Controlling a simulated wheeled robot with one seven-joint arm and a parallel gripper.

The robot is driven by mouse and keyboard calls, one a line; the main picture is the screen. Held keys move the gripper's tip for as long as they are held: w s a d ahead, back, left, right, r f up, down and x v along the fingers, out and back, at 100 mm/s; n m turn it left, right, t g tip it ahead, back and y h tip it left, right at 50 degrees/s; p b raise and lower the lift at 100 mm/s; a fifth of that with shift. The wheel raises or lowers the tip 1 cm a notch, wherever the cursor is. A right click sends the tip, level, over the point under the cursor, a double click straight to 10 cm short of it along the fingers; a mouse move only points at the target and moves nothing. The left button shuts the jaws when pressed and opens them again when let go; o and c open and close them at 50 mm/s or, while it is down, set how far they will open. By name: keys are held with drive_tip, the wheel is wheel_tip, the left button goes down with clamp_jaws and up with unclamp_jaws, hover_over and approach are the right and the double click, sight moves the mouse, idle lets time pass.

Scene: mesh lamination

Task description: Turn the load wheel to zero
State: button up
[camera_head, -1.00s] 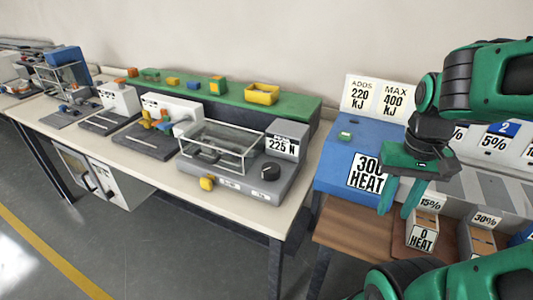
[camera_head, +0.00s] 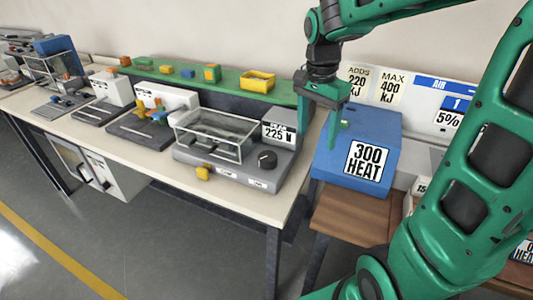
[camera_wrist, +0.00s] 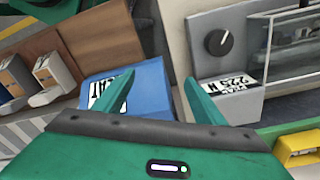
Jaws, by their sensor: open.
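The load wheel is a black round knob (camera_head: 267,160) on the right end of a grey tester (camera_head: 225,166) with a clear cover. A display (camera_head: 279,132) above the wheel reads 225 N. The wheel also shows in the wrist view (camera_wrist: 218,42), with a light pointer line on its face. My gripper (camera_head: 337,131) is open, empty, and points down beside the blue box, to the right of the wheel and apart from it. In the wrist view its two fingers (camera_wrist: 151,95) are spread, with the wheel beyond the right finger.
A blue box (camera_head: 330,170) labelled 300 HEAT stands on a wooden table right of the tester. A green shelf (camera_head: 215,85) behind holds a yellow bin (camera_head: 257,82). A yellow block (camera_head: 203,173) sits at the tester's front. Other testers stand to the left.

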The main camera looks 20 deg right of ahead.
sight(267, 155)
drive_tip(key=w+a+f+m, duration=0.1)
drive_tip(key=w+a+m, duration=0.3)
drive_tip(key=w+a, duration=0.6)
drive_tip(key=shift+y, duration=0.3)
drive_tip(key=f, duration=1.1)
drive_tip(key=shift+s+d, duration=0.1)
drive_tip(key=shift+s, duration=0.1)
drive_tip(key=c, duration=1.1)
drive_tip(key=shift+o, duration=0.2)
drive_tip(key=shift+d, duration=0.1)
